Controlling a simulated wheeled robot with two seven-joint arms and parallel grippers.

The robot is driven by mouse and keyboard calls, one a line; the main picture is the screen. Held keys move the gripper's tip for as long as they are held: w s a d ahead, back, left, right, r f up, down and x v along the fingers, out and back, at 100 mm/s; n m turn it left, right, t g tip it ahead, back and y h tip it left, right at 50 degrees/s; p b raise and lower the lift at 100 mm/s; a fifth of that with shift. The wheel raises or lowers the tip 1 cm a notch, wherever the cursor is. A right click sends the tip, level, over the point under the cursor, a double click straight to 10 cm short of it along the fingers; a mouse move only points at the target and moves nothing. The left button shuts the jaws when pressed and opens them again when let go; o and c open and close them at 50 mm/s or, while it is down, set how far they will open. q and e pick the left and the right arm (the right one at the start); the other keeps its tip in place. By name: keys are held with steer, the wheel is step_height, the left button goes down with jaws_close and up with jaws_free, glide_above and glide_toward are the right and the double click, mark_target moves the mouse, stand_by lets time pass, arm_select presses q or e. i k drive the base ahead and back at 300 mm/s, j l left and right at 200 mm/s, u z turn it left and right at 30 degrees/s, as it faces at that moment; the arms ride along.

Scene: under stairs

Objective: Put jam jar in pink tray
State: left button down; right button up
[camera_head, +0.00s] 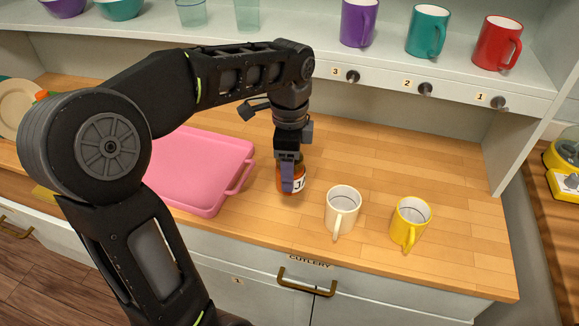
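The jam jar (300,181) stands on the wooden counter, an orange jar with a white label showing the letters "JA". My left gripper (289,178) points down over it, with one finger in front of the jar's side. The other finger is hidden, so I cannot tell whether the gripper is open around the jar or shut on it. The pink tray (207,164) lies flat on the counter to the left of the jar, partly hidden by my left arm. The visible part of the tray is empty. My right gripper is not in view.
A cream mug (343,208) and a yellow mug (410,220) stand right of the jar. Purple (358,22), teal (427,31) and red (496,43) mugs sit on the shelf above, with knobs along its edge. The counter behind the cream and yellow mugs is clear.

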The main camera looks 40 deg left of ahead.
mark_target(204, 172)
steer(key=j, duration=0.7)
steer(key=k+j, duration=0.1)
steer(key=j, duration=0.55)
